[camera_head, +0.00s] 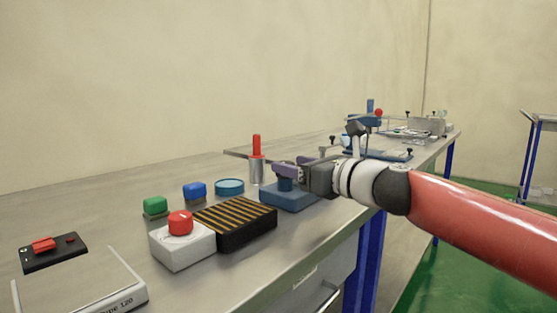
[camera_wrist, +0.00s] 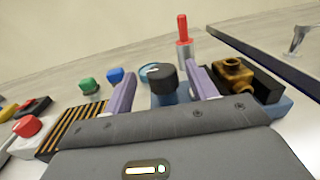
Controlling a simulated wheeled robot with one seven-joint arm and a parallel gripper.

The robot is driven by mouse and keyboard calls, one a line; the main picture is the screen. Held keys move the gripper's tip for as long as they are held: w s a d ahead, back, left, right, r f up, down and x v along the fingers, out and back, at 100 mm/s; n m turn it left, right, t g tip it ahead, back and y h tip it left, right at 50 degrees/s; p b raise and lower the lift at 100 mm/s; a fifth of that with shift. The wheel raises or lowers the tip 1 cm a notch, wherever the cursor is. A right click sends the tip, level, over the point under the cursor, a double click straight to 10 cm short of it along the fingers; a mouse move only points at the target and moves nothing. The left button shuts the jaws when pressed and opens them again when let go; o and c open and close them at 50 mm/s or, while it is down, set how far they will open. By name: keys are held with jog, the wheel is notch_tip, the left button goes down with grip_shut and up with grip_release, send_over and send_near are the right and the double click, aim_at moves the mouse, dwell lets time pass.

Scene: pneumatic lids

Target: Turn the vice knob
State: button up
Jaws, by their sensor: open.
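The vice knob (camera_wrist: 162,76) is a dark round knob with a pale mark, in front of a blue part of the vice (camera_wrist: 168,98). In the wrist view it sits between the two purple fingers of my gripper (camera_wrist: 161,69). The fingers are apart, with a visible gap on each side of the knob. A brass-coloured fitting (camera_wrist: 233,76) sits in the dark jaws to the right. In the head view my gripper (camera_head: 293,166) is over the blue vice base (camera_head: 291,199) near the table's front edge, and the knob is hidden there.
A red-handled metal cylinder (camera_head: 257,160) stands just behind the vice. A black-and-yellow striped box (camera_head: 240,226) and a white box with a red button (camera_head: 180,223) are to the left. Green (camera_head: 155,206) and blue (camera_head: 194,190) buttons stand behind. A raised plate edge (camera_wrist: 270,57) lies to the right.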

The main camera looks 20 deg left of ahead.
jog(key=shift+p+x, duration=0.6)
jog(key=shift+x, duration=1.9)
jog(key=c, duration=1)
